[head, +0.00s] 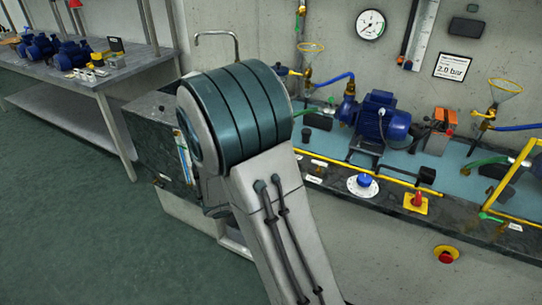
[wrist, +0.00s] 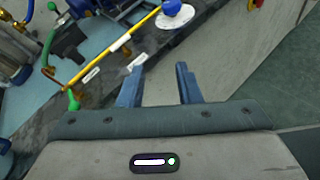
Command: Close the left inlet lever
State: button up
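My gripper (wrist: 157,84) is open and empty in the wrist view, its two blue fingers apart above the dark front edge of the bench. In the wrist view a green lever-like handle (wrist: 72,100) stands at the near end of the yellow rail (wrist: 107,53), left of my fingers and apart from them. It looks like the left inlet lever, but no label is readable. In the head view my arm hides that end of the rail and my gripper. A green part (head: 309,112) shows just right of my arm there.
A blue knob on a white dial (head: 364,184) and a red knob on a yellow plate (head: 417,202) sit along the bench front. A blue pump (head: 379,118) stands behind the rail. A side table (head: 120,72) with pumps is at the left; the green floor between is open.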

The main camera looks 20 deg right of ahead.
jog(key=w+a+f+n+t, duration=0.3)
jog(key=w+n+t, duration=0.2)
jog(key=w+n, duration=0.1)
jog(key=w+a+f+n+t, duration=0.3)
jog(key=w+n+t, duration=0.1)
jog(key=w+n, duration=0.2)
jog(key=x, duration=0.9)
jog(key=r+x, duration=0.1)
jog(key=x, duration=0.3)
jog(key=shift+d+p, duration=0.3)
jog(key=shift+d, duration=0.15)
jog(key=shift+s, duration=0.1)
grip_shut()
jog(key=shift+a, duration=0.1)
